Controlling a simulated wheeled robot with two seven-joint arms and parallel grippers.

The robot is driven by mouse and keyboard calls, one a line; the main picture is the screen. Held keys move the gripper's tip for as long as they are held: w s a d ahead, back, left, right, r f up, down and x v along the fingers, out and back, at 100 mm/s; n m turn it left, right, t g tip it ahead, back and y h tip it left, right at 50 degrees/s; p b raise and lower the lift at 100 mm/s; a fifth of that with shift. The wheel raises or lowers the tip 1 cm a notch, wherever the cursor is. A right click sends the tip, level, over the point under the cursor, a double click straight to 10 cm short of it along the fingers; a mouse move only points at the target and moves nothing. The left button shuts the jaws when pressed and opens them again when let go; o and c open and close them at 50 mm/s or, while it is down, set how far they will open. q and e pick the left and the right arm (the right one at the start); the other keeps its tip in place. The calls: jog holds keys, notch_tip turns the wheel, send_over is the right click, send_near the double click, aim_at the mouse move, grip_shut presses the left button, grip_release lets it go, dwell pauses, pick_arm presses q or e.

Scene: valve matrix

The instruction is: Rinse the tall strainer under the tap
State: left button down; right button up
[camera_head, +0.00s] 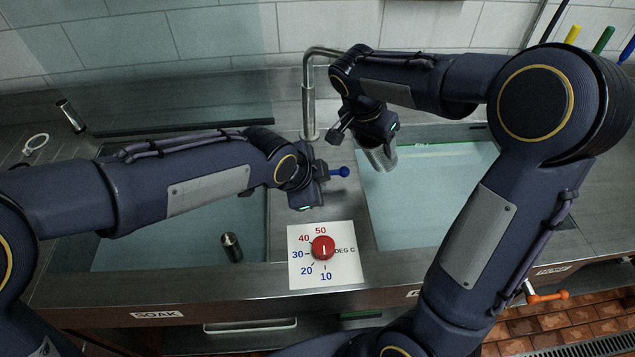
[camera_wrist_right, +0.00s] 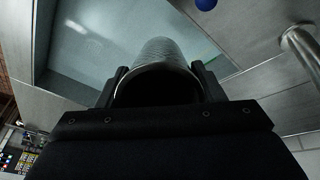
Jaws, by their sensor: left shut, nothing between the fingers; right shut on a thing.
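My right gripper (camera_head: 376,135) is shut on a grey metal cylinder, the tall strainer (camera_head: 382,158), at the left edge of the right basin. In the right wrist view the strainer (camera_wrist_right: 160,50) sits between the fingers, its near opening dark. The tap (camera_head: 309,95) rises behind the basins; my right arm hides its outlet, and I cannot tell whether water runs. Its pipe shows in the wrist view (camera_wrist_right: 301,48). My left gripper (camera_head: 306,197) is shut and empty, close beside a blue-knobbed lever (camera_head: 342,172); I cannot tell whether they touch.
A red temperature knob (camera_head: 322,247) sits on a white dial plate (camera_head: 345,271) at the front. A smaller metal cylinder (camera_head: 232,247) is in the left basin, above the SOAK label. Another cylinder (camera_head: 70,116) and a white ring (camera_head: 36,143) are at left. The right basin (camera_head: 420,205) has free room.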

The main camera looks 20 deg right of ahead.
aim_at(360, 146)
jog(key=shift+s+a+r+p, duration=0.2)
jog(key=shift+a+r+p, duration=0.15)
jog(key=shift+a+r, duration=0.35)
jog(key=shift+s+a+r+p, duration=0.2)
jog(key=shift+a+r+p, duration=0.1)
jog(key=shift+a+r, duration=0.45)
jog(key=shift+s+a+r+p, duration=0.2)
jog(key=shift+a+r+p, duration=0.25)
jog(key=shift+a, duration=0.4)
jog(key=shift+a+r, duration=0.1)
jog(key=shift+a, duration=0.1)
